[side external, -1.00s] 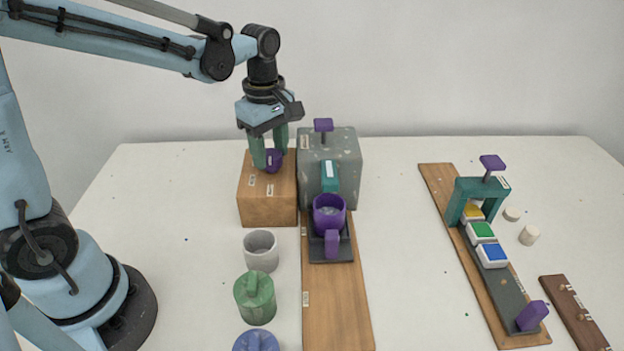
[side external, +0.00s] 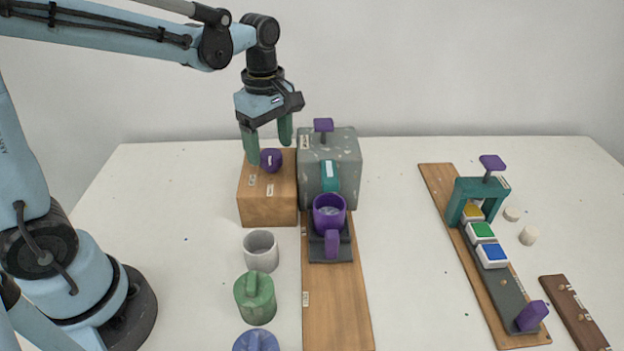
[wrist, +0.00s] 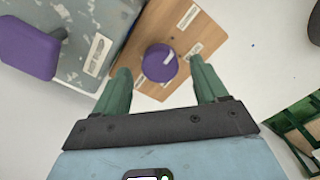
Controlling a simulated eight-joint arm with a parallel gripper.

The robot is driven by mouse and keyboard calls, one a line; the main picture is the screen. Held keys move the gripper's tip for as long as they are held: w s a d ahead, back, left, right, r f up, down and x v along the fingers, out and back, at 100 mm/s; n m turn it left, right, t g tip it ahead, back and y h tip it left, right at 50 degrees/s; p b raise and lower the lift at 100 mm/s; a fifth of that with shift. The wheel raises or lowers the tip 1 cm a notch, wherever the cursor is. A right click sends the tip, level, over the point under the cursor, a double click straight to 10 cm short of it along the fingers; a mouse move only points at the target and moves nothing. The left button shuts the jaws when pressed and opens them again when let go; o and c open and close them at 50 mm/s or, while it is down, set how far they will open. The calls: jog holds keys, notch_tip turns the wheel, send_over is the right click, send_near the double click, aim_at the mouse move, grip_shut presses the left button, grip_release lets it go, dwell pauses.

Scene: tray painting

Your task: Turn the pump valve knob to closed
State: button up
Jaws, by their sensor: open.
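The purple valve knob (side external: 271,160) sits on top of a wooden block (side external: 266,207), beside the speckled grey pump box (side external: 345,146). In the wrist view the knob (wrist: 160,63) shows a white pointer line aimed toward the upper right, between two white labels on the wood whose text is too small to read. My gripper (side external: 268,148) is open and empty, its green fingers apart. It is above the knob and clear of it. In the wrist view the fingers (wrist: 162,85) spread to either side, with the knob beyond their tips.
A purple cup (side external: 329,212) stands on a dark plate in front of the pump box. A grey cup (side external: 261,251), a green lidded jar (side external: 255,298) and a blue one (side external: 256,342) stand front left. A teal frame (side external: 479,186) over coloured blocks is at right.

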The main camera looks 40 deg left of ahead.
notch_tip(320, 180, up, 11)
jog(key=shift+f, duration=0.2)
dwell(0.5)
jog(key=m+t, duration=0.4)
jog(key=m, duration=0.7)
send_near(266, 157)
jog(key=s+f+m+t, duration=0.1)
jog(key=m, duration=0.1)
jog(key=s+f+m+t, duration=0.1)
jog(key=f+m, duration=0.1)
jog(key=s+f+m, duration=0.1)
jog(key=m, duration=0.1)
jog(key=shift+d+f+t, duration=0.2)
jog(key=shift+d+t, duration=0.1)
jog(key=shift+t, duration=0.1)
jog(key=shift+s+f+m, duration=0.15)
jog(key=shift+f+m, duration=0.1)
jog(key=shift+m, duration=0.35)
